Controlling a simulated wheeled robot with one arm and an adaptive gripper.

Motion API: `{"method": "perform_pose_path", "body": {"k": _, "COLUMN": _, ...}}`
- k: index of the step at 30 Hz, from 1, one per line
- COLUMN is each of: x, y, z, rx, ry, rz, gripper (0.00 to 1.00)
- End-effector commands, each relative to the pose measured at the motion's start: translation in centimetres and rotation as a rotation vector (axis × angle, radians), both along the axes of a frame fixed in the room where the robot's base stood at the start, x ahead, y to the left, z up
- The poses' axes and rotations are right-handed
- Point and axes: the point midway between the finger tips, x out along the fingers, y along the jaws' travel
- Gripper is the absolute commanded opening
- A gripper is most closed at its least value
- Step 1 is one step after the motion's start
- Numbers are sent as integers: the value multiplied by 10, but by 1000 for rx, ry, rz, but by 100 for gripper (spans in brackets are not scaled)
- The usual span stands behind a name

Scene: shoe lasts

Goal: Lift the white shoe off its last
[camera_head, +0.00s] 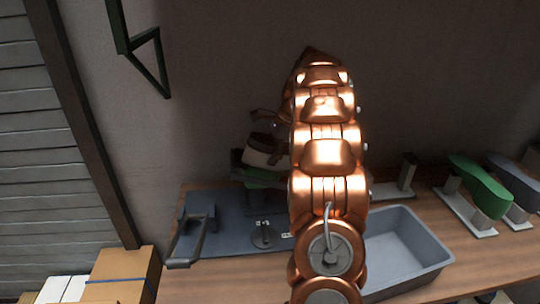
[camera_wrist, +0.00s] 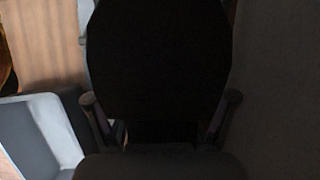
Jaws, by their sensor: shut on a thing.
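In the head view a small pale piece (camera_head: 257,157), dark on top, shows beside my copper arm; it may be part of the white shoe, but I cannot tell for sure. A green form (camera_head: 262,177), apparently the last, shows just below it, and whether they touch is unclear. My gripper is mostly hidden behind the arm there. In the wrist view my gripper (camera_wrist: 161,112) has a finger on each side of a large, shadowed shape (camera_wrist: 160,60) and is shut on it. Its colour and outline details are lost in the dark.
A blue-grey mat (camera_head: 225,238) with a dark handled fixture (camera_head: 190,235) lies on the wooden bench (camera_head: 490,255). A grey bin (camera_head: 425,265) stands right of my arm. Green (camera_head: 478,187) and grey (camera_head: 515,180) forms on stands are far right. Cardboard boxes (camera_head: 120,275) are at lower left.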

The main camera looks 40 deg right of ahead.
Motion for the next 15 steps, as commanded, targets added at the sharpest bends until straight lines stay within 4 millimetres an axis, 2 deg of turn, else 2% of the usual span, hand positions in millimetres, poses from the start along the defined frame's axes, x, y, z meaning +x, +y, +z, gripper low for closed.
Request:
{"method": "perform_pose_path", "body": {"k": 10, "x": -1, "y": 1, "z": -2, "rx": 4, "ry": 6, "rz": 2, "gripper": 26}}
{"method": "perform_pose_path", "body": {"k": 15, "x": -1, "y": 1, "z": 6, "rx": 3, "ry": 5, "rz": 1, "gripper": 26}}
